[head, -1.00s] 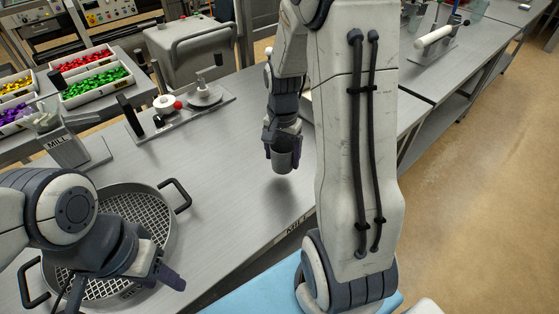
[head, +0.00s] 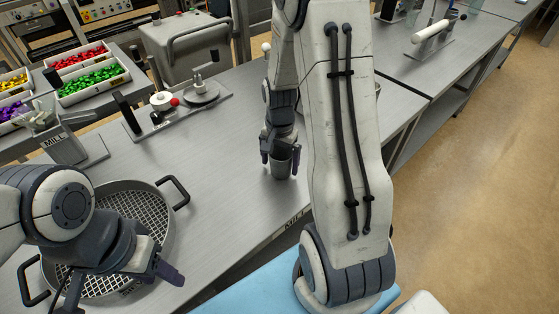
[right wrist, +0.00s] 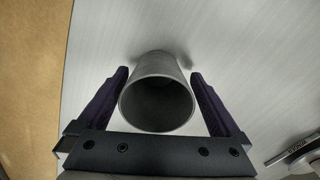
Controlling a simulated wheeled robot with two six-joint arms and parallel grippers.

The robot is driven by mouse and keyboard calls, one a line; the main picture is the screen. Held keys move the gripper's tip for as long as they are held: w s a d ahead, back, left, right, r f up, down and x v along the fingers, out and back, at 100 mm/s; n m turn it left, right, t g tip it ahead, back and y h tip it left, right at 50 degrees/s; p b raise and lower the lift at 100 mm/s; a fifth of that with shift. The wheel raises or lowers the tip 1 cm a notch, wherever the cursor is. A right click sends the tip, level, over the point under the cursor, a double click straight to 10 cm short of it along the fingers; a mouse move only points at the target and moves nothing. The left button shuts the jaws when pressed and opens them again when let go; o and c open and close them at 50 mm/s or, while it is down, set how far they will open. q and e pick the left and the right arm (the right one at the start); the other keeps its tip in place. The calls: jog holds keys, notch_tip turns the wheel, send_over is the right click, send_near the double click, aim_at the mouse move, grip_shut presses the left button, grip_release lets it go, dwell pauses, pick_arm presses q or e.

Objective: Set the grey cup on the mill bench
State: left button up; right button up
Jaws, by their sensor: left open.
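The grey cup (head: 280,163) stands upright on the mill bench (head: 225,165), near its front edge, which carries a label reading MILL. My right gripper (head: 280,160) is above the cup with a finger on each side. In the right wrist view the cup (right wrist: 157,98) is between the two fingers of my right gripper (right wrist: 159,76), with its open mouth facing the camera. Narrow gaps show between fingers and cup, so the gripper looks open. My left gripper (head: 160,264) is open and empty over the sieve's right side.
A round sieve (head: 165,236) with two handles stands at the bench's left front. A MILL block (head: 64,146) and a plate with small fittings (head: 180,113) are behind it. Trays of coloured pieces (head: 92,85) stand at the back left. Bare bench lies left of the cup.

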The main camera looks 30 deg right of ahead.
jog(key=shift+r, duration=0.15)
notch_tip(320, 180, up, 12)
jog(key=shift+r, duration=0.1)
jog(key=s+a+r+n, duration=0.15)
jog(key=a+n, duration=0.35)
jog(key=a, duration=0.5)
jog(key=s+a+n+y, duration=0.1)
jog(key=s+a+n, duration=1.3)
jog(key=s, duration=0.3)
jog(key=shift+s+a+f, duration=0.15)
jog(key=shift+a, duration=0.35)
